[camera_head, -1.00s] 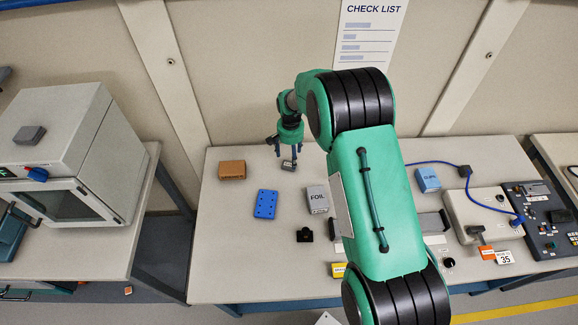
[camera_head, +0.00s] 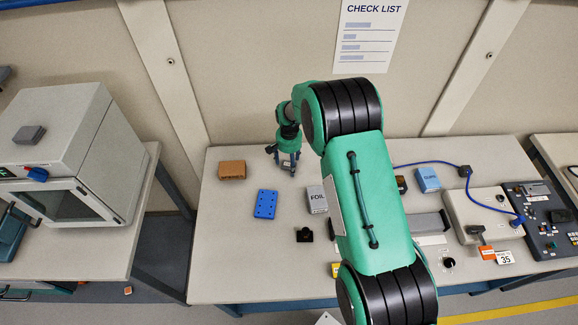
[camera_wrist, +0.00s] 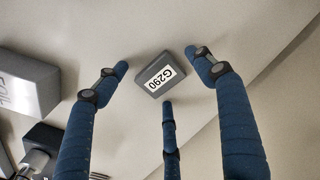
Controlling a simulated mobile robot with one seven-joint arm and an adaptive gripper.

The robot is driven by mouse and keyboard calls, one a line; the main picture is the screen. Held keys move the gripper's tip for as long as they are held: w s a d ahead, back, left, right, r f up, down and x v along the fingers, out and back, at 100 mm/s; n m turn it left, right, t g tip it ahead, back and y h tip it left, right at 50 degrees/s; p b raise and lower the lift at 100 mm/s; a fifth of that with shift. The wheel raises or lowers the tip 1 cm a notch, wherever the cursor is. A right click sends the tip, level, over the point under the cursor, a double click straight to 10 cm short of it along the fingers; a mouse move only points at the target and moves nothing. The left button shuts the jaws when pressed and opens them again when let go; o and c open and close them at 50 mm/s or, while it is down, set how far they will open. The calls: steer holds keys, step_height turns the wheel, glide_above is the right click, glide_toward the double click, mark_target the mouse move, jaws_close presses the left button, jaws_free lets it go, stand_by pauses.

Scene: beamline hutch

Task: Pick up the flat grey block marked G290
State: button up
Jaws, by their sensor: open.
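The flat grey block marked G290 (camera_wrist: 158,77) lies on the table in the wrist view, its white label facing up. My gripper (camera_wrist: 160,74) has its blue fingers spread around the block. Two fingertips are at its left and right and one at its lower edge, with gaps visible beside the block. In the head view my gripper (camera_head: 290,169) points down at the back of the table, and its fingers hide the block there.
A brown box (camera_head: 231,169) stands left of my gripper, with a blue plate (camera_head: 266,204) in front. The wall is close behind.

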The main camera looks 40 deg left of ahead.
mark_target(289, 164)
steer(key=shift+c, duration=0.5)
steer(key=c, duration=1.4)
steer(key=shift+o, duration=0.2)
steer(key=shift+r, duration=0.1)
step_height(289, 164, up, 10)
